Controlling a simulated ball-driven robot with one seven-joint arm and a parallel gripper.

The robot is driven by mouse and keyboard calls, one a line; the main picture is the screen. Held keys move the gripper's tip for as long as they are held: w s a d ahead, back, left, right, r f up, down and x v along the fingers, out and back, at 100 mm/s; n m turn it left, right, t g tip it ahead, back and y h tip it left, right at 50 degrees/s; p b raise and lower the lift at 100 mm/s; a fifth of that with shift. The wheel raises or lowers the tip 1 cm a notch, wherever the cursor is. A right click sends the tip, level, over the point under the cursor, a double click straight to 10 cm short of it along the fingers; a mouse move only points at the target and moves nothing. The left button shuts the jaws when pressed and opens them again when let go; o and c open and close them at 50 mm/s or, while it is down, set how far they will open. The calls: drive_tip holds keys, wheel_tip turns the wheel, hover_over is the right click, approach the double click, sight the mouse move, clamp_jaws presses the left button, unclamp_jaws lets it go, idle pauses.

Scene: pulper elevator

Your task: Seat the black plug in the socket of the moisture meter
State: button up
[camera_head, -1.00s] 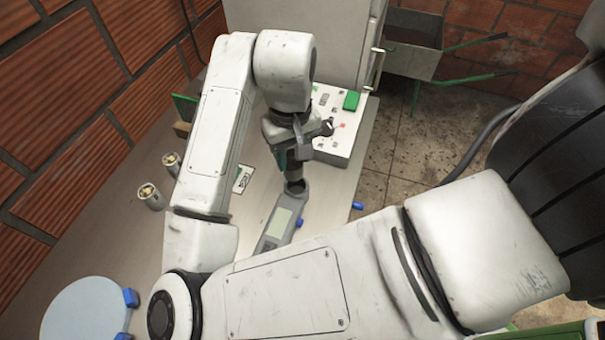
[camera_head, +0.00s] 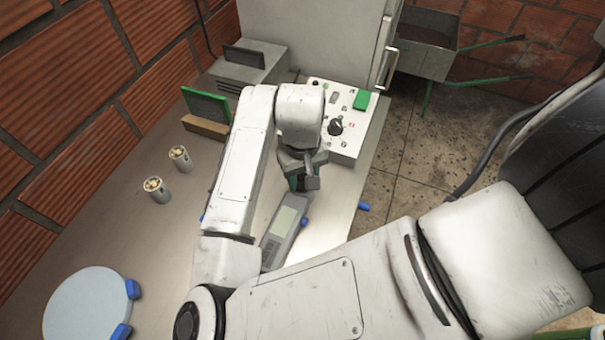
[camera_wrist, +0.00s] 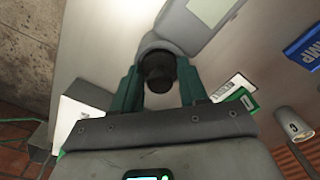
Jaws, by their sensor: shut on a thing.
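The grey moisture meter (camera_head: 272,249) with a pale screen lies on the bench, and its far end is hidden behind my gripper (camera_head: 303,184) in the head view. In the wrist view my gripper (camera_wrist: 158,82) has its green fingers shut on the black plug (camera_wrist: 157,76), one on each side. The plug is right at the rounded end of the moisture meter (camera_wrist: 160,44), overlapping it in this view. The socket itself is hidden behind the plug. I cannot tell whether the plug is in it or just over it.
A white control box (camera_head: 345,145) with a black knob stands beyond my gripper. Two small cups (camera_head: 157,190) and a green board (camera_head: 206,106) stand to the left. A pale blue disc (camera_head: 88,305) is at the front left. The bench between is mostly clear.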

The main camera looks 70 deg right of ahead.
sight(303, 176)
drive_tip(key=shift+s+f+b, duration=0.15)
drive_tip(key=shift+f+b, duration=0.3)
drive_tip(key=shift+f, duration=0.3)
drive_tip(key=o, duration=0.9)
drive_tip(key=shift+o, duration=0.6)
drive_tip(key=shift+r, duration=0.2)
wheel_tip(303, 176, up, 13)
drive_tip(key=p, duration=0.1)
